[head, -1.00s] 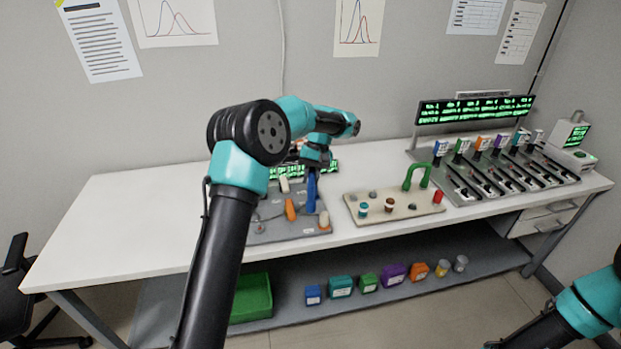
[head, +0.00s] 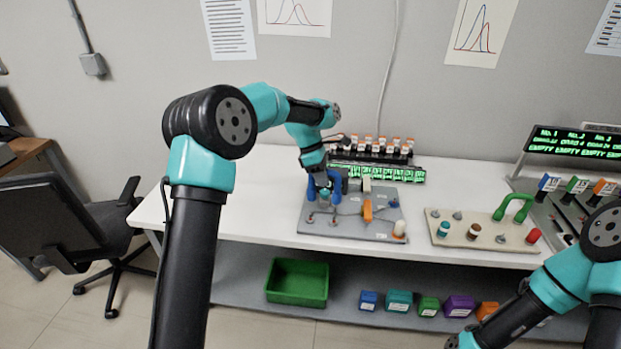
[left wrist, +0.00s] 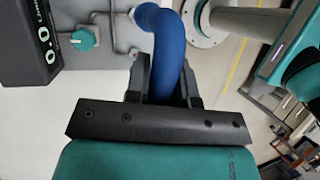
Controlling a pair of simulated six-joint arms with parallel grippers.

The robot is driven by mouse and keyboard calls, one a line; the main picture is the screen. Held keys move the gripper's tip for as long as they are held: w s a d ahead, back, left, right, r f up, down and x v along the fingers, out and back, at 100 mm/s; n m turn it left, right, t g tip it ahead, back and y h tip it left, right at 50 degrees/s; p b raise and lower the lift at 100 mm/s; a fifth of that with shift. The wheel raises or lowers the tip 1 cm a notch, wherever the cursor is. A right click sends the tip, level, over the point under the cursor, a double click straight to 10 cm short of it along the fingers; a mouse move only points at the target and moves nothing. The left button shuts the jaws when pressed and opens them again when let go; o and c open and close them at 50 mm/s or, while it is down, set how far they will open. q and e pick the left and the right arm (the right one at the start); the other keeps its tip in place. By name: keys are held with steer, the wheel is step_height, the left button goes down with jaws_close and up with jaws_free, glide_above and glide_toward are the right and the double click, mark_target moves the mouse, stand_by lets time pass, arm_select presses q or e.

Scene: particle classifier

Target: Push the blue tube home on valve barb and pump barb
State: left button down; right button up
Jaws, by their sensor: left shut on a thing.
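The blue tube (head: 337,180) is held at the left part of the grey board (head: 350,232). My left gripper (head: 324,195) is shut on the tube, left of an orange piece (head: 367,212). In the left wrist view the blue tube (left wrist: 167,48) curves up between the black fingers (left wrist: 165,92), and its far end bends left toward the grey board. The gripper and wrist hide the tube's lower ends, so I cannot tell how they sit on any barb. My right arm (head: 555,292) is at the lower right, its jaws out of the picture.
A beige plate (head: 470,243) with small caps and a green arch (head: 514,206) stands to the right. A rack with green displays (head: 378,172) stands behind the board. A green bin (head: 297,283) and several coloured boxes are below. The table left of the board is clear.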

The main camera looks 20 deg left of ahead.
arm_select(q)
steer(key=shift+s+a+r+n, duration=0.1)
steer(key=shift+a+n, duration=0.15)
steer(key=shift+n, duration=0.15)
steer(key=shift+f, duration=2.9)
steer(key=shift+f, duration=1.75)
steer(key=c, duration=0.9)
jaws_free()
steer(key=v, duration=1.7)
steer(key=shift+s+a+r, duration=0.1)
steer(key=shift+s+r, duration=0.05)
steer(key=shift+r, duration=0.05)
